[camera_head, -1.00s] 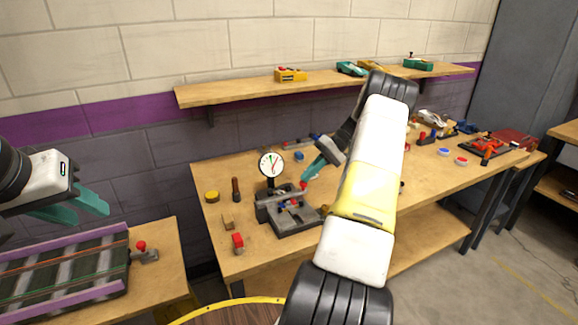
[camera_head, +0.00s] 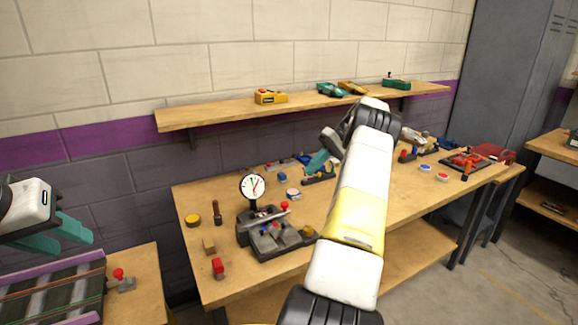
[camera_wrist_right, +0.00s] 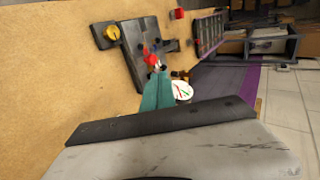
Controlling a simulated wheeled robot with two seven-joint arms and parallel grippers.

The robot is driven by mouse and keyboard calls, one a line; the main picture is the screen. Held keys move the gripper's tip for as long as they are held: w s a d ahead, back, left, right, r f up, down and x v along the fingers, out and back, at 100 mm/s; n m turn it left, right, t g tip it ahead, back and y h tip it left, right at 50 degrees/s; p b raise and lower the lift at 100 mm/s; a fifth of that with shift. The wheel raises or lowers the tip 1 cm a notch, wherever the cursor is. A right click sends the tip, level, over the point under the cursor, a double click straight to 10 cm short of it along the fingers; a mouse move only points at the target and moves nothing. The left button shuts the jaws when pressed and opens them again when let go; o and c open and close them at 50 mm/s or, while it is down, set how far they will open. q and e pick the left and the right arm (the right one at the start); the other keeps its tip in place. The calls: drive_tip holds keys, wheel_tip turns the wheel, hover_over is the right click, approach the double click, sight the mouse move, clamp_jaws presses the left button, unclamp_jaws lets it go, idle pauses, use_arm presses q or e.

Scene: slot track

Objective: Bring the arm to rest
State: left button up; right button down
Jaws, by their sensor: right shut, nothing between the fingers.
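My right arm reaches up over the workbench in the head view. Its teal right gripper (camera_head: 320,163) is partly hidden behind the arm and hangs above the back of the bench. In the right wrist view its fingers (camera_wrist_right: 151,95) are together with nothing between them. My left gripper (camera_head: 62,232) is at the left edge of the head view, above the slot track. Its two teal fingers are apart and empty.
The workbench (camera_head: 310,208) holds a dial gauge (camera_head: 253,187) on a grey fixture (camera_head: 275,240), a red-topped block (camera_head: 218,268) and a yellow disc (camera_head: 193,220). The slot track (camera_head: 50,295) lies on a lower table.

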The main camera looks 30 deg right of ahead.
drive_tip(key=shift+d+r, duration=0.1)
drive_tip(key=shift+d, duration=0.05)
idle(0.4)
drive_tip(key=s+a+r+t+h, duration=0.1)
drive_tip(key=s+a+r+h, duration=0.2)
drive_tip(key=a+r, duration=0.6)
drive_tip(key=s+a+r+h, duration=0.35)
drive_tip(key=a+r, duration=0.35)
drive_tip(key=a, duration=0.5)
drive_tip(key=s+a+f+t, duration=0.1)
drive_tip(key=s+a, duration=0.4)
drive_tip(key=s, duration=0.5)
drive_tip(key=s+a+f+t+h, duration=0.1)
drive_tip(key=s+a+t, duration=0.3)
drive_tip(key=s, duration=0.6)
drive_tip(key=shift+s+a+f+t, duration=0.15)
drive_tip(key=shift+a+t, duration=0.15)
drive_tip(key=shift+a, duration=0.05)
